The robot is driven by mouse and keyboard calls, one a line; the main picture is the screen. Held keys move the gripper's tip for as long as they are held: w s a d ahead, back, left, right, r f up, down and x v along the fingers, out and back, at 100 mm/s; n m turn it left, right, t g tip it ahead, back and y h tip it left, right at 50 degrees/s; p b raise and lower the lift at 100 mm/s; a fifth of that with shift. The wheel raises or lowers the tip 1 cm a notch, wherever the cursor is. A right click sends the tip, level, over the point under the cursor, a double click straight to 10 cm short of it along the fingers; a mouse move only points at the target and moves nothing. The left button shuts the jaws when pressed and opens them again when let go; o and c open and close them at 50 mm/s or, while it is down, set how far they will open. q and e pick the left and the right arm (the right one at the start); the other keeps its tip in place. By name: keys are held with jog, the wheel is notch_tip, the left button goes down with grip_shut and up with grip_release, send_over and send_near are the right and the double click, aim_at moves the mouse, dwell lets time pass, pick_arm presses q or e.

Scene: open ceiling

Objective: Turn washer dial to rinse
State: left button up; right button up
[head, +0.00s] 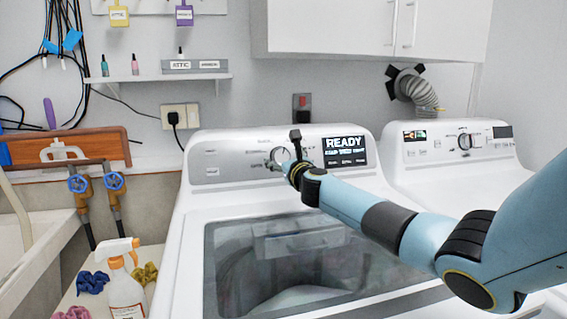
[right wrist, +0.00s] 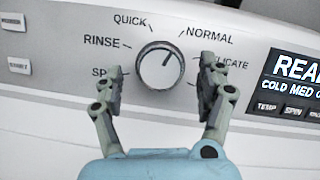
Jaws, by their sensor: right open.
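The washer dial (right wrist: 158,72) is a round silver knob on the washer's (head: 196,235) control panel. Its dark mark points up and to the right, toward the NORMAL label (right wrist: 209,36). The RINSE label (right wrist: 101,41) is at the dial's upper left, with QUICK between them. In the head view the dial (head: 279,155) is partly hidden by my right gripper (head: 284,152). In the right wrist view this gripper (right wrist: 162,76) is open, one finger on each side of the dial, with visible gaps and no clear contact. My left gripper is not in view.
The washer's display (head: 345,151) reads READY, right of the dial. A second machine (head: 440,150) stands to the right.

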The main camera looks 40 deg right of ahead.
jog(key=shift+w+d, duration=0.2)
jog(key=shift+w, duration=0.15)
jog(key=c, duration=1.2)
jog(key=shift+o, duration=0.2)
